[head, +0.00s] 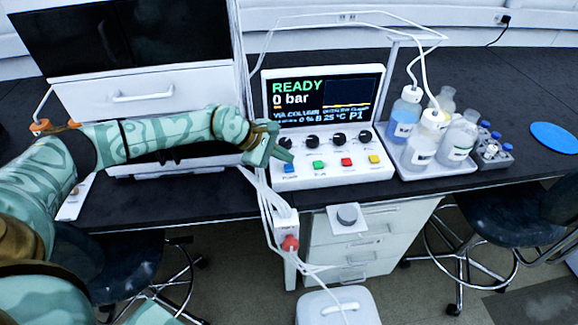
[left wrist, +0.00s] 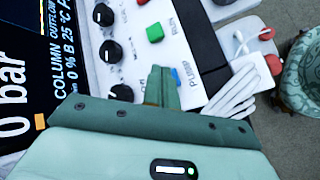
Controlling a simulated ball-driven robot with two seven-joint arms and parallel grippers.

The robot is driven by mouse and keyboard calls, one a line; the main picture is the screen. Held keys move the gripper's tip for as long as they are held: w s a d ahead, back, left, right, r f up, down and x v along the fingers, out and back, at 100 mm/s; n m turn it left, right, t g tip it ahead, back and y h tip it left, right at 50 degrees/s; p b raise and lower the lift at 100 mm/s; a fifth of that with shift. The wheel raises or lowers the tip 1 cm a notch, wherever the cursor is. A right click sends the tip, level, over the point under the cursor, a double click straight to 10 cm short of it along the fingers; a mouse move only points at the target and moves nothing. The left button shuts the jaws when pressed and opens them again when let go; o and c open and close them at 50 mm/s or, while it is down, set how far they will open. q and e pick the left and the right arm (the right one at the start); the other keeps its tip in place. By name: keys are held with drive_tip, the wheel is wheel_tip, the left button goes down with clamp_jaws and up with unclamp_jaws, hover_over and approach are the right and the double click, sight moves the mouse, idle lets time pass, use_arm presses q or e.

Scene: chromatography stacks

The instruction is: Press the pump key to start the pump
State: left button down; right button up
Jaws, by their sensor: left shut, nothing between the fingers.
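The blue pump key (head: 290,168) is at the left end of the key row on the white control panel (head: 335,176). The screen (head: 322,98) above reads READY and 0 bar. My left gripper (head: 287,156) is shut and empty, its fingertips just above and behind the blue key. In the left wrist view the shut fingers (left wrist: 166,88) cover much of the blue key (left wrist: 183,95), next to the word PUMP. I cannot tell whether they touch it. My right gripper is not in view.
Green (head: 319,165), red (head: 346,162) and yellow (head: 374,160) keys sit right of the blue one, with several black knobs (head: 339,138) behind. A tray (head: 455,168) of bottles stands right of the panel. White cables (head: 268,193) hang over the bench edge just left of it.

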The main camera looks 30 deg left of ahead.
sight(285, 167)
use_arm(q)
drive_tip(key=shift+f, duration=0.1)
idle(0.3)
drive_tip(key=shift+f, duration=0.3)
drive_tip(key=shift+f+b, duration=0.5)
drive_tip(key=shift+b, duration=0.05)
idle(0.6)
idle(0.3)
drive_tip(key=shift+r+p, duration=0.6)
drive_tip(key=shift+r, duration=0.35)
drive_tip(key=shift+r+p, duration=1.6)
drive_tip(key=shift+r, duration=0.95)
drive_tip(key=shift+f, duration=0.1)
